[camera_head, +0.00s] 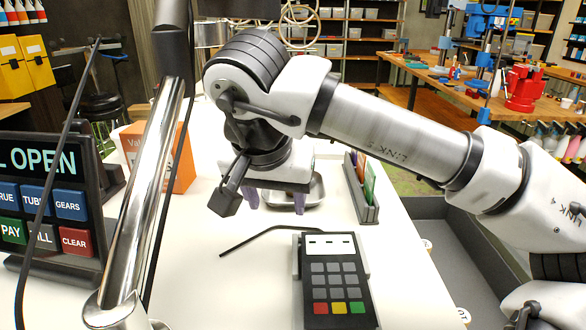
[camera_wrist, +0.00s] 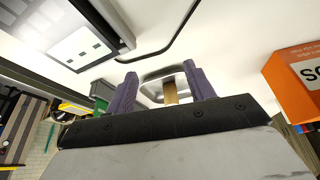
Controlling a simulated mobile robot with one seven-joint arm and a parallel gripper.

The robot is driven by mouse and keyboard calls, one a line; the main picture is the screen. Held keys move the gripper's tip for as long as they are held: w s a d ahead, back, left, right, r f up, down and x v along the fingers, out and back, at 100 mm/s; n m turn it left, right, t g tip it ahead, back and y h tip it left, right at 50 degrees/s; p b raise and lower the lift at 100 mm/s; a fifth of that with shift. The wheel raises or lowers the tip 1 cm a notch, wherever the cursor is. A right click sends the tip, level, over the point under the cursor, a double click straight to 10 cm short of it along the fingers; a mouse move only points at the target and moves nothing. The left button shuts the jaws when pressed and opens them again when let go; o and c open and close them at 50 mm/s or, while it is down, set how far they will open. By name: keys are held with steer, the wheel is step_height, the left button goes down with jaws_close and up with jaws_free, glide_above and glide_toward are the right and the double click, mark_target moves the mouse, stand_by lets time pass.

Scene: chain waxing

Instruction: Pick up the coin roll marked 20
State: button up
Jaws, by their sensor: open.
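My gripper (camera_head: 275,203) has two purple fingers and hangs over the white counter, at the near left side of a shallow metal tray (camera_head: 318,192). In the wrist view my gripper (camera_wrist: 160,75) is open, its fingers apart. A tan roll-like piece (camera_wrist: 170,92) shows between the fingers, over the tray (camera_wrist: 153,76). It looks like a coin roll, but no number on it can be read. I cannot tell whether the fingers touch it. In the head view my arm and gripper hide much of the tray, and no coin roll can be made out.
A card terminal (camera_head: 335,280) stands in front, with a thin black bent rod or cable (camera_head: 262,238) behind it. A grey card rack (camera_head: 362,190) is right of the tray. An orange box (camera_head: 170,155) and a register screen (camera_head: 45,200) are left.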

steer(key=shift+w+r, duration=0.15)
steer(key=shift+w, duration=0.2)
steer(key=w+p, duration=0.1)
steer(key=w, duration=0.2)
steer(key=w+d+p, duration=0.1)
steer(key=w, duration=0.3)
steer(key=w+d+p, duration=0.1)
steer(key=w+p, duration=0.1)
steer(key=w, duration=0.1)
steer(key=shift+w+d, duration=0.1)
steer(key=shift+w, duration=0.3)
steer(key=shift+p+x, duration=0.65)
steer(key=shift+x, duration=1.95)
steer(key=c, duration=1.2)
steer(key=shift+o, duration=0.2)
steer(key=shift+r, duration=0.15)
